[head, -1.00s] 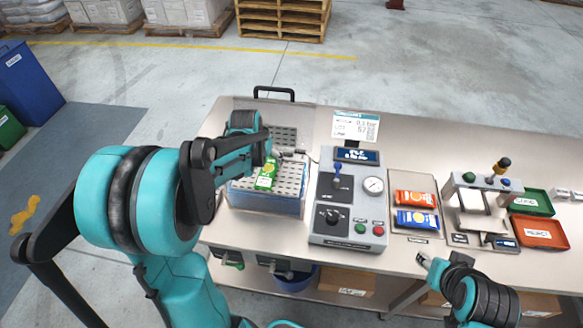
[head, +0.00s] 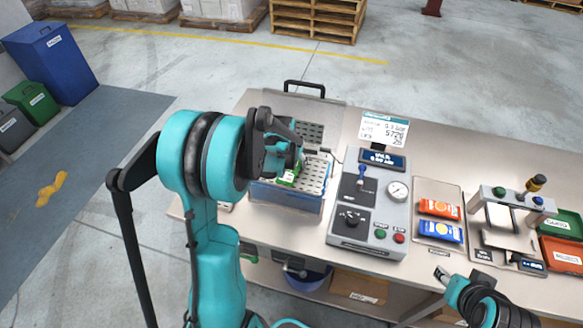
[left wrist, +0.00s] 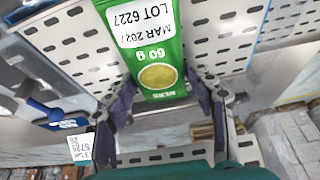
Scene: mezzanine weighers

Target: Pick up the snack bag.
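The green snack bag (head: 288,176) lies on the perforated metal top of a blue-sided tank (head: 284,198); my left arm partly hides it in the head view. In the left wrist view the bag (left wrist: 157,50) shows its printed face, with a white label and a yellow disc. My left gripper (left wrist: 163,82) has its two fingers apart, one on each side of the bag's near end. They look very close to its edges; whether they touch is unclear. My right gripper (head: 441,274) is at the table's front edge, away from the bag, its fingers too small to judge.
Right of the tank stands a grey control box (head: 365,215) with a lever, gauge and buttons. Beyond it are a tray with orange (head: 440,208) and blue (head: 440,231) bags, a weighing fixture (head: 505,220), and green and red trays. A raised clear lid and black handle (head: 304,87) stand behind the tank.

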